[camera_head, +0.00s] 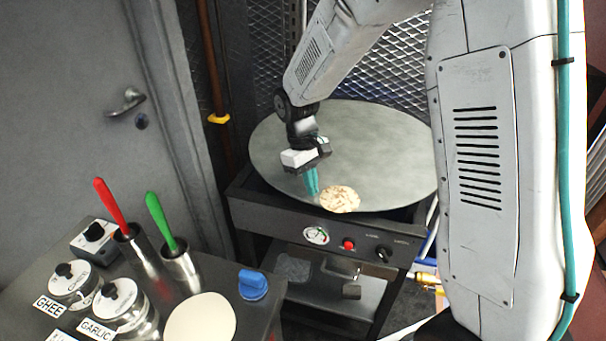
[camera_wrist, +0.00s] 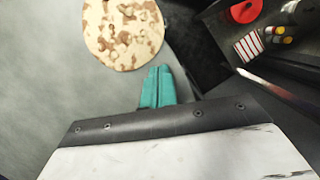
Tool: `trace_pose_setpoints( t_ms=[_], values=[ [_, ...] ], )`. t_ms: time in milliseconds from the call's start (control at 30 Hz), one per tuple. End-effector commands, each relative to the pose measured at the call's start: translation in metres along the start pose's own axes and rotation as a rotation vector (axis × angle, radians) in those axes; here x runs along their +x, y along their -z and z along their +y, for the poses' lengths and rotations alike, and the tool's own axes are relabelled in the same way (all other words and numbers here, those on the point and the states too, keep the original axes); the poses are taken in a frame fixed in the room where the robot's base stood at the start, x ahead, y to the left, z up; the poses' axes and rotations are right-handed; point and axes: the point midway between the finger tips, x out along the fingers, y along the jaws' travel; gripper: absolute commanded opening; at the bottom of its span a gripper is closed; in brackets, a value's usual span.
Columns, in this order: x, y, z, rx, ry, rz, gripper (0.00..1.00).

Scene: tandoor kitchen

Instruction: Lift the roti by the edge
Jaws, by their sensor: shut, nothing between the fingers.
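The roti (camera_head: 340,199) is a round, pale flatbread with brown spots. It lies flat near the front edge of the round metal griddle (camera_head: 385,150). It also shows in the wrist view (camera_wrist: 122,32), at the top, beside the griddle's rim. My gripper (camera_head: 312,190) has teal fingers and is left of the roti in the head view. In the wrist view the shut, empty fingers (camera_wrist: 158,75) point toward the roti, with a small gap in the picture. I cannot tell how high the fingertips are above the griddle.
The griddle sits on a dark stand with a gauge (camera_head: 316,235), red button and black knob. A side counter at lower left holds a plain pale dough disc (camera_head: 201,318), a blue knob-like item (camera_head: 253,284), labelled jars and red- and green-handled tools. A mesh panel stands behind the griddle.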

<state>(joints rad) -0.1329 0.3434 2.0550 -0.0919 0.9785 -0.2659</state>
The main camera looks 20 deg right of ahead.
Motion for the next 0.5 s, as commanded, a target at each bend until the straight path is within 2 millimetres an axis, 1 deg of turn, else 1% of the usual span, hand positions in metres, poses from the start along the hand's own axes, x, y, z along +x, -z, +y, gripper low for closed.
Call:
trace_pose_setpoints(
  t_ms=[100, 400, 500],
  values=[
    [0.0007, -0.0044, 0.0001, 0.001, 0.0, 0.001, 0.0],
    [0.0007, -0.0049, 0.0, 0.0, 0.0, 0.001, 0.0],
    [0.0019, -0.0113, 0.0004, 0.001, -0.001, 0.001, 0.0]
  ],
)
